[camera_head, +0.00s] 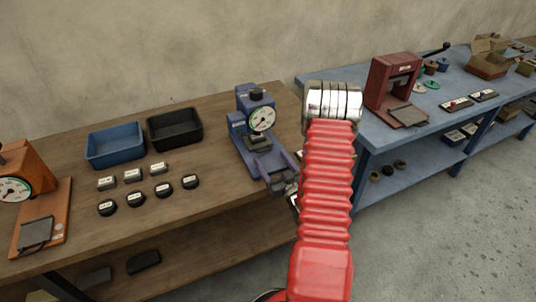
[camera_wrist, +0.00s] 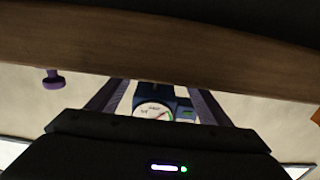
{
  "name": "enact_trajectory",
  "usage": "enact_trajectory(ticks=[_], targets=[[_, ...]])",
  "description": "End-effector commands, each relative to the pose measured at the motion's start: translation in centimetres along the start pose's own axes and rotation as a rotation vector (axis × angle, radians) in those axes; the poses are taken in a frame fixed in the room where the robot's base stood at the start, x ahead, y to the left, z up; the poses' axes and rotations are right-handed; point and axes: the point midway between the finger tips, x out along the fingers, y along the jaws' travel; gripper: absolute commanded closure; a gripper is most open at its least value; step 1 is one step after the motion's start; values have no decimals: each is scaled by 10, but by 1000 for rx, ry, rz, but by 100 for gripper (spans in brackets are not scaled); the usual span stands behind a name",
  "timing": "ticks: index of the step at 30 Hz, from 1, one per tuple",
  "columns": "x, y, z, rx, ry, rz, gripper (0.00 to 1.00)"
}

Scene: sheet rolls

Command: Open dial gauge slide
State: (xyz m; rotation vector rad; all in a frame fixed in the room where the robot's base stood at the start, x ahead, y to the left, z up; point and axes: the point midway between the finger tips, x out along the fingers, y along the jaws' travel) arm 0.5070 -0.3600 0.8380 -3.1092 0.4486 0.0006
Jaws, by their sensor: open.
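A blue dial gauge (camera_head: 241,124) with a round white dial (camera_head: 262,119) stands on the wooden bench. Its slide base (camera_head: 268,160) points toward the bench's front edge. My gripper (camera_head: 284,186) is at the front end of that base, partly hidden by my red arm; I cannot tell whether it touches. In the wrist view, the dial (camera_wrist: 154,112) shows between the two dark fingers of my gripper (camera_wrist: 155,92), which are apart with nothing visibly held. A purple knob (camera_wrist: 53,79) shows left of the fingers. How far the slide is out is unclear.
A blue bin (camera_head: 115,146) and a black bin (camera_head: 175,128) stand left of the gauge, with several small labelled pieces (camera_head: 135,198) before them. An orange dial gauge (camera_head: 30,185) is at far left. A blue bench (camera_head: 345,88) with a red press (camera_head: 392,82) stands at right.

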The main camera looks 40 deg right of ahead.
Motion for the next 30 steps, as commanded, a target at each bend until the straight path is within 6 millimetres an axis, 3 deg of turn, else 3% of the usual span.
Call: enact_trajectory(ticks=[9, 20, 30], targets=[[39, -1, 0, 0, 0, -2, 28], [43, -1, 0, 0, 0, -1, 28], [43, -1, 0, 0, 0, -1, 51]])
